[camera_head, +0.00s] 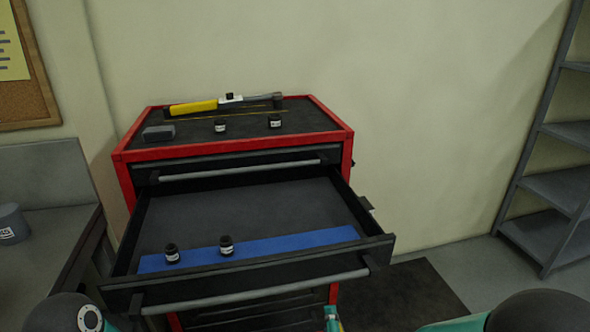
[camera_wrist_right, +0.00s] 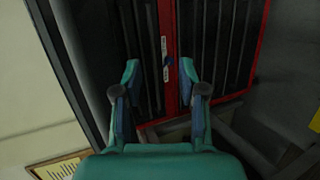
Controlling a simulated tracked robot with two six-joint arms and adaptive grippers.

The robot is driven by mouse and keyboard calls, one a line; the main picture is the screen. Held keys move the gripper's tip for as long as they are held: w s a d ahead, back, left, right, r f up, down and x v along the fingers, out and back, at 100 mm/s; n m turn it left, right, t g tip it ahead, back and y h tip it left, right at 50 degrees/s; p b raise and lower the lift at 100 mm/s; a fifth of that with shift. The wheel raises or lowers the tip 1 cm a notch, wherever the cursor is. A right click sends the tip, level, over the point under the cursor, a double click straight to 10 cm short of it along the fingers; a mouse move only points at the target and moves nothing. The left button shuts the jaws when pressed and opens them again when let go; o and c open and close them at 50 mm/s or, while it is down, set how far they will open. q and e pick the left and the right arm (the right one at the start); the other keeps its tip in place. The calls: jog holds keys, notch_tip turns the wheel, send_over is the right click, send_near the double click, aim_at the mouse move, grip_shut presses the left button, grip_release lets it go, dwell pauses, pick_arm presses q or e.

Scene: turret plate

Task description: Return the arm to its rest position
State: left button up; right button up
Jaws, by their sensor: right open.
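My right gripper (camera_wrist_right: 160,75) shows in the right wrist view with its two teal fingers spread apart and nothing between them. In the head view only a small teal piece of it (camera_head: 333,318) shows at the bottom edge, just below the open drawer's front. Part of my right arm (camera_head: 540,312) is at the bottom right and part of my left arm (camera_head: 70,314) is at the bottom left. My left gripper is out of view.
A grey bench (camera_head: 45,180) stands left, a shelf rack (camera_head: 560,185) right.

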jog(key=s+d+f+m+g, duration=0.2)
jog(key=d+f+m, duration=0.15)
jog(key=f, duration=0.35)
jog(key=s+d+f+m+g, duration=0.2)
jog(key=s+d+f+g, duration=0.15)
jog(key=f, duration=0.45)
jog(key=s+d+f+m+g, duration=0.1)
jog(key=d+f+m+g, duration=0.1)
jog(key=d+f, duration=0.35)
jog(key=s+a+f+m+g+y, duration=0.2)
jog(key=s+a+f+m, duration=0.1)
jog(key=s+m, duration=0.3)
jog(key=s+a+f+m+g+y, duration=0.2)
jog(key=s+a+f+m+g, duration=0.1)
jog(key=s+m, duration=0.3)
jog(key=shift+a+f+m, duration=0.25)
jog(key=shift+a+m, duration=0.2)
jog(key=shift+a, duration=0.2)
jog(key=shift+g, duration=0.25)
